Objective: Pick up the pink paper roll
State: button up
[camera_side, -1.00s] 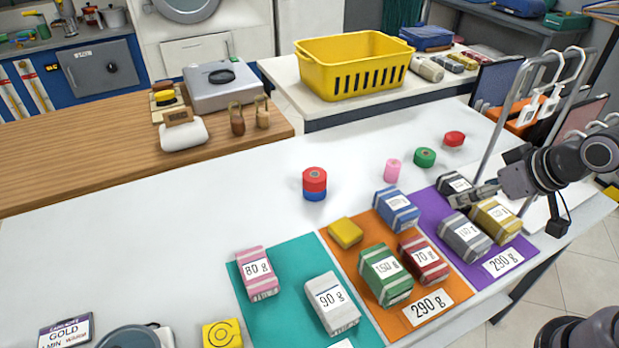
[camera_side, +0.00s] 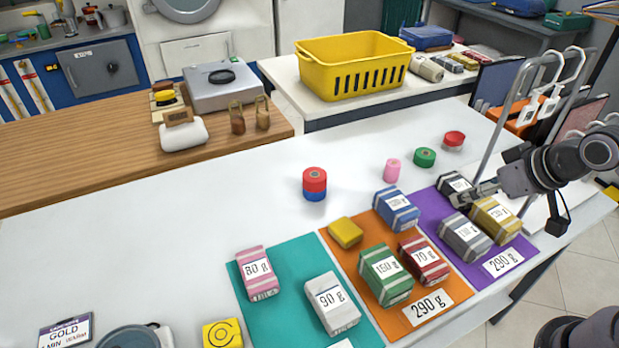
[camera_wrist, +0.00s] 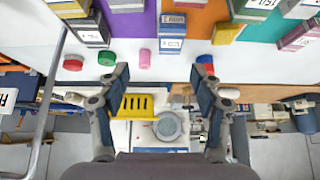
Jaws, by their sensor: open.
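The pink paper roll (camera_side: 392,171) stands upright on the white table, just behind the orange and purple mats. It also shows in the wrist view (camera_wrist: 145,57), above and between the fingers. My gripper (camera_side: 470,197) is at the right, over the purple mat close to the dark package, to the right of the pink roll and apart from it. In the wrist view my gripper (camera_wrist: 158,72) has its two fingers wide apart with nothing between them.
A green roll (camera_side: 425,157) and a red roll (camera_side: 454,138) stand right of the pink one. A red roll on a blue one (camera_side: 314,183) stands left. Labelled packages such as the blue one (camera_side: 396,209) lie on the mats. A metal rack (camera_side: 507,110) rises at right.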

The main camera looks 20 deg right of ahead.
jog(key=w+r+m+g, duration=0.2)
jog(key=w+r+m, duration=0.15)
jog(key=w, duration=0.35)
jog(key=m+g, duration=0.5)
jog(key=m, duration=0.3)
send_over(394, 162)
jog(key=f, duration=0.9)
jog(key=shift+s, duration=0.2)
jog(key=shift+w+f, duration=0.15)
jog(key=shift+f, duration=5.35)
jog(key=c, duration=1.2)
